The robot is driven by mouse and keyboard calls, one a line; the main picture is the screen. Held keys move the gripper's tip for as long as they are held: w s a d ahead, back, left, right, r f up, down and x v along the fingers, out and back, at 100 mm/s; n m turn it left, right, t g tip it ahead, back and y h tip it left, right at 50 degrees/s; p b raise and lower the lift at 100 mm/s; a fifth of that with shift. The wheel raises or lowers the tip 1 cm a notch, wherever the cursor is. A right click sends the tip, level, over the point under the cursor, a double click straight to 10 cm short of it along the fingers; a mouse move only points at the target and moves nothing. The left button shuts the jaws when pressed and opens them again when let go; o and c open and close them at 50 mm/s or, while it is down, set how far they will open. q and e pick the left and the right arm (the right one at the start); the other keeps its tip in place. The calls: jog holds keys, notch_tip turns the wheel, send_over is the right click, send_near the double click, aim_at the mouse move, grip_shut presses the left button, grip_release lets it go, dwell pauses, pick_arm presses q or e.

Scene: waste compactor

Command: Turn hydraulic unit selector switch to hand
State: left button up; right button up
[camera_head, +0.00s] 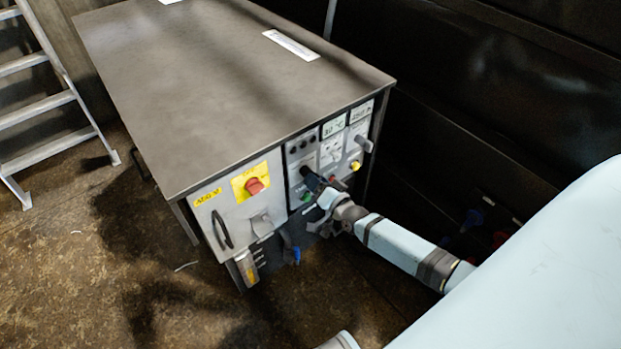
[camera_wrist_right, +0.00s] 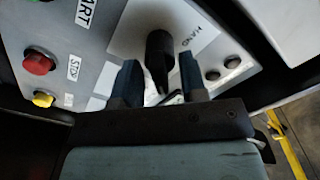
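The selector switch (camera_wrist_right: 160,52) is a black knob on a light plate in the right wrist view. The word HAND is printed to the right of the knob, and its narrow end points down in that picture. My right gripper (camera_wrist_right: 161,82) has its two dark fingers apart, one on each side of the knob. A gap shows on both sides, so the fingers do not look closed on it. In the head view my right gripper (camera_head: 315,183) is at the front panel of the hydraulic unit (camera_head: 225,80) and hides most of the switch. My left gripper is not in view.
A red rotary switch (camera_head: 254,186) on yellow sits left on the panel. A ladder (camera_head: 45,100) stands left; a dark wall is behind right.

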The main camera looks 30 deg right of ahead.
jog(key=shift+w+a, duration=0.1)
jog(key=shift+w, duration=1.2)
jog(key=c, duration=0.6)
jog(key=shift+o, duration=0.2)
